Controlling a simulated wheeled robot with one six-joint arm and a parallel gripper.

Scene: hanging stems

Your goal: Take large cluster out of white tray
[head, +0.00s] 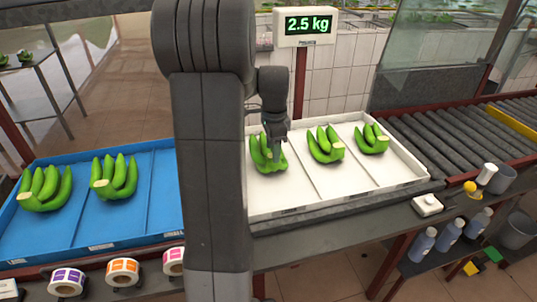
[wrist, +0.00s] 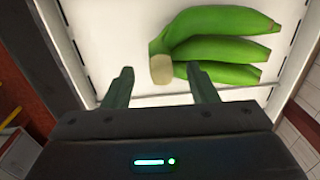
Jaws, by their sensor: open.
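The white tray (head: 400,178) stands right of centre, split by low dividers. It holds three green banana clusters: a left one (head: 268,158), a middle one (head: 326,146) and a right one (head: 371,139). The left cluster looks largest, though it is also nearest. My gripper (head: 277,150) is open over the left cluster and partly hides it. In the wrist view the cluster (wrist: 222,45) lies with its pale cut crown close to my open gripper (wrist: 160,70). The right finger is near the crown and lowest banana; I cannot tell whether they touch. Nothing is held.
A blue tray (head: 145,212) at left holds two more clusters and has an empty right section. Label rolls (head: 122,270) stand along the front edge. A display (head: 305,27) reads 2.5 kg behind the white tray. A roller conveyor (head: 445,135) and bottles (head: 450,235) are at right.

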